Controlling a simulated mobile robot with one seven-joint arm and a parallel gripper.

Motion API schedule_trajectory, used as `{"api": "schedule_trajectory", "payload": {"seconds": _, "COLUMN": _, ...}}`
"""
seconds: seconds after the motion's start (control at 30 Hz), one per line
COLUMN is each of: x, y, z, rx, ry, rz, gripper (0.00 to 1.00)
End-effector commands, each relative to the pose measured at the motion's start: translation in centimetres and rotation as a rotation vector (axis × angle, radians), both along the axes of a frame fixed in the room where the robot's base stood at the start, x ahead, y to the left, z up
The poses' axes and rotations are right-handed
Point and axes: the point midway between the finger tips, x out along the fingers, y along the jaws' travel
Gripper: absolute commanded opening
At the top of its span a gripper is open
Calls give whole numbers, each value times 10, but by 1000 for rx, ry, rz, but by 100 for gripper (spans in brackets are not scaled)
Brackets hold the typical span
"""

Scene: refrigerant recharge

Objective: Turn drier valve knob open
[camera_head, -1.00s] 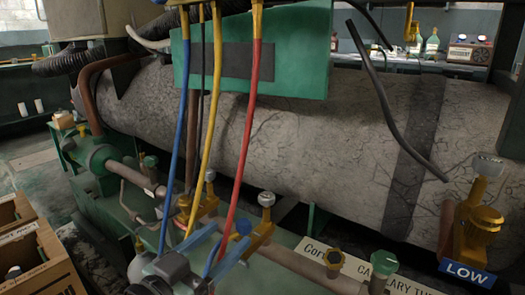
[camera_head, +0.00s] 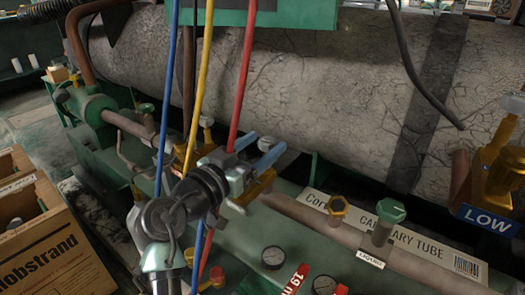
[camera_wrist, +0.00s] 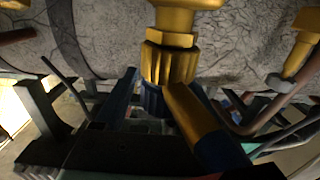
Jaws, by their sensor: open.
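A brass valve (camera_head: 262,187) stands by the pipe in front of the grey cylinder in the head view. It fills the top middle of the wrist view, where a ribbed blue knob (camera_wrist: 153,101) shows below its brass collar. No label shows which knob is the drier valve's. My gripper (camera_head: 262,148) is at this valve, its blue fingers open and pointing toward the cylinder. In the head view it hides the blue knob. In the wrist view, the fingers lie left and right of the knob; I cannot tell whether they touch it.
Blue, yellow and red (camera_head: 243,85) hoses hang close behind my gripper. A cardboard box (camera_head: 45,245) is at lower left.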

Motion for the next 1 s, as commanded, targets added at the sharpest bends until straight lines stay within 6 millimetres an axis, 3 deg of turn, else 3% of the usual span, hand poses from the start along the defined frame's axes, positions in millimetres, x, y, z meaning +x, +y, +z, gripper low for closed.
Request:
{"api": "schedule_trajectory", "payload": {"seconds": 0.37, "x": 6, "y": -5, "z": 1, "rx": 1, "ry": -1, "rz": 1, "gripper": 72}}
{"api": "schedule_trajectory", "payload": {"seconds": 0.77, "x": 6, "y": -4, "z": 0, "rx": 1, "ry": -1, "rz": 0, "gripper": 3}}
{"api": "schedule_trajectory", "payload": {"seconds": 1.0, "x": 6, "y": -5, "z": 1, "rx": 1, "ry": -1, "rz": 5, "gripper": 0}}
